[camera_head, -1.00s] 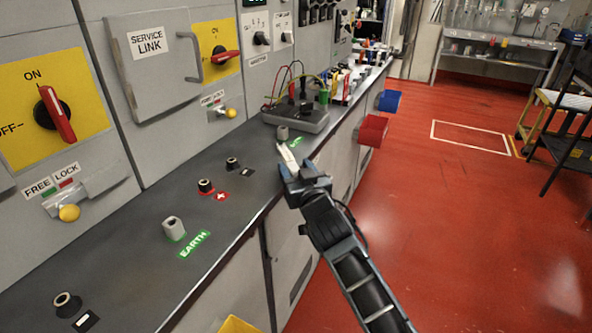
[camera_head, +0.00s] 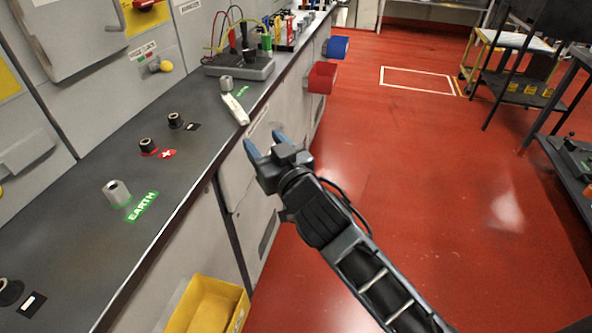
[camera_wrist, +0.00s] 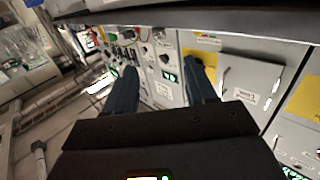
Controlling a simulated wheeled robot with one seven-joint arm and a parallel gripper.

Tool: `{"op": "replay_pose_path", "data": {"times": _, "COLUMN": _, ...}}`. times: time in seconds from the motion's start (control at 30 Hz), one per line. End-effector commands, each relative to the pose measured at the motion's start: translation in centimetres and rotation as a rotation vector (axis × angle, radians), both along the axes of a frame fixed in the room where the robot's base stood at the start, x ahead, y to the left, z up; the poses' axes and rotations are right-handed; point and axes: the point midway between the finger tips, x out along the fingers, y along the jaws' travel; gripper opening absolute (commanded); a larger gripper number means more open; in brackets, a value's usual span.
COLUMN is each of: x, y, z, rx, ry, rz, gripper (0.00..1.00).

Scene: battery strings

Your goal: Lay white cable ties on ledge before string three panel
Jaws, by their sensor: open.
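The white cable ties (camera_head: 236,109) lie as a pale bundle on the grey ledge (camera_head: 85,215), close to its front edge, beside a grey post and a green label. My gripper (camera_head: 262,146) is open and empty, just off the ledge's front edge and nearer the camera than the ties. The two blue-grey fingers are apart in the wrist view (camera_wrist: 160,88), with nothing between them. I cannot make out the ties in the wrist view.
Terminal posts (camera_head: 117,192) stand along the ledge, with an earth label. A dark device with wires (camera_head: 238,66) sits beyond the ties. Red (camera_head: 322,77) and blue (camera_head: 338,47) bins hang off the front. A yellow bin (camera_head: 207,306) is below.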

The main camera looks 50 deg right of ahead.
Motion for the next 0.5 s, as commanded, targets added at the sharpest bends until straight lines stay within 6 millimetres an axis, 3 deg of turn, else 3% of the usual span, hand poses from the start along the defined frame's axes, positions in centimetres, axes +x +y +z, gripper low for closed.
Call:
{"op": "replay_pose_path", "data": {"times": 0.3, "x": -0.8, "y": 0.6, "z": -0.6, "rx": -0.003, "ry": 0.011, "rz": 0.014, "gripper": 0.56}}
{"op": "replay_pose_path", "data": {"times": 0.37, "x": -1.8, "y": 1.3, "z": -1.4, "rx": -0.003, "ry": 0.026, "rz": 0.034, "gripper": 0.56}}
{"op": "replay_pose_path", "data": {"times": 0.5, "x": -6.0, "y": 4.4, "z": -3.9, "rx": -0.007, "ry": 0.077, "rz": 0.116, "gripper": 0.56}}
